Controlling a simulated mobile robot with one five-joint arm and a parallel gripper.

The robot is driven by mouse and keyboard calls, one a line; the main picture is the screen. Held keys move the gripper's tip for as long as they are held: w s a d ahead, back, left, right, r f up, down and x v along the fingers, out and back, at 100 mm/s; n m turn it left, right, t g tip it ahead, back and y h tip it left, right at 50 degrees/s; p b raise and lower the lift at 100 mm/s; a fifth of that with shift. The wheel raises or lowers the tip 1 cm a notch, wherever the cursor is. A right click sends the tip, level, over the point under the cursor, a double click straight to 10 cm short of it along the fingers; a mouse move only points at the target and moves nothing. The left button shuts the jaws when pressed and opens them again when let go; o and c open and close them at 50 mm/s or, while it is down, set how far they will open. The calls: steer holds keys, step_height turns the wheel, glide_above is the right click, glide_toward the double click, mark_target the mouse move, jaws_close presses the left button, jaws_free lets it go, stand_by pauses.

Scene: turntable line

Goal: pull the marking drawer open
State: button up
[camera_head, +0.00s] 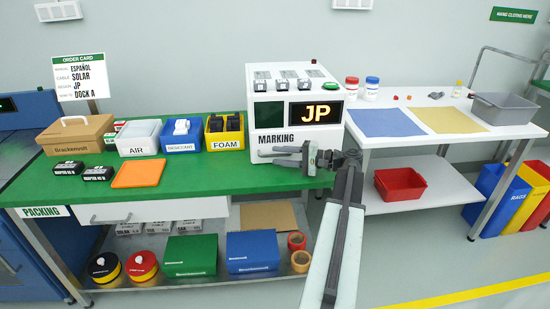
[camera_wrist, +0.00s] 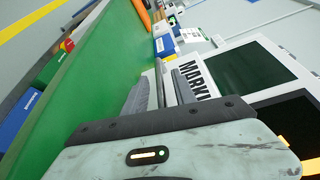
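The white machine (camera_head: 259,152) labelled MARKING stands at the right end of the green bench. The label (camera_wrist: 192,78) shows sideways in the wrist view. My gripper (camera_head: 266,155) is in front of the machine's lower front, its fingers pointing left. In the wrist view its two fingers (camera_wrist: 160,78) stand apart, with a thin pale bar between them. I cannot tell whether this bar is a handle or whether the fingers touch it. My gripper hides part of the machine's lower front, and no open drawer shows there.
The green bench (camera_head: 225,176) carries bins and an orange tray (camera_head: 139,173) to the left. A white drawer (camera_head: 150,211) is under its front edge. A white table (camera_head: 432,137) stands to the right, with a red bin (camera_head: 400,184) on its lower shelf.

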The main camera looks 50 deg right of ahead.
steer(key=shift+x, duration=1.05)
jaws_close()
stand_by(0.6)
